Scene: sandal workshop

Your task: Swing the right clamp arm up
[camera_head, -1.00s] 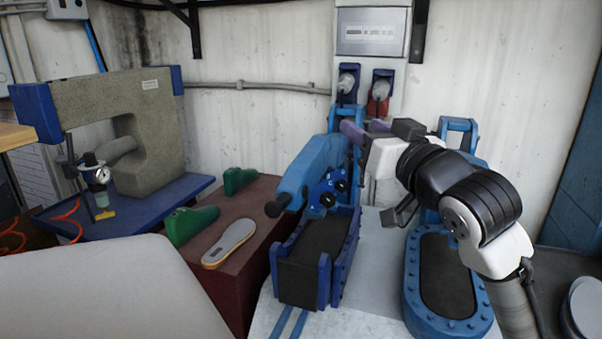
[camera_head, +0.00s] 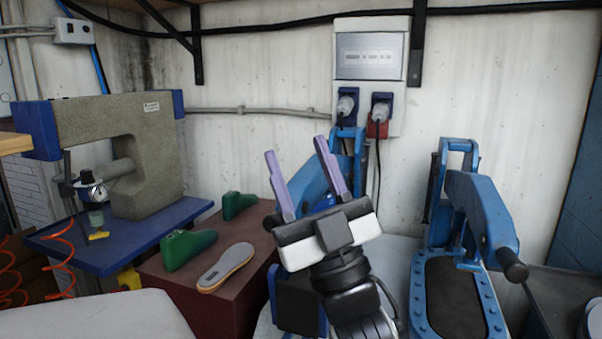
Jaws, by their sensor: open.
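The right clamp arm (camera_head: 482,210) is a thick blue lever with a dark round handle (camera_head: 512,265) at its lower front end. It slopes down toward the front from a blue upright frame, over the right press bed (camera_head: 422,305), a blue studded rim around a dark pad. My gripper (camera_head: 295,155) is open, its two purple fingers apart and pointing up, with nothing seen between them. It is well left of the right clamp arm, in front of the left press. My gripper hides most of the left clamp arm (camera_head: 308,183) and part of the left press bed (camera_head: 298,305).
A dark red block (camera_head: 200,292) carries a sole (camera_head: 226,266) and two green shoe lasts (camera_head: 187,249). A grey-and-blue press machine (camera_head: 150,150) stands at left. Plugs and cables hang from the wall box (camera_head: 372,60). Space between the two presses is narrow.

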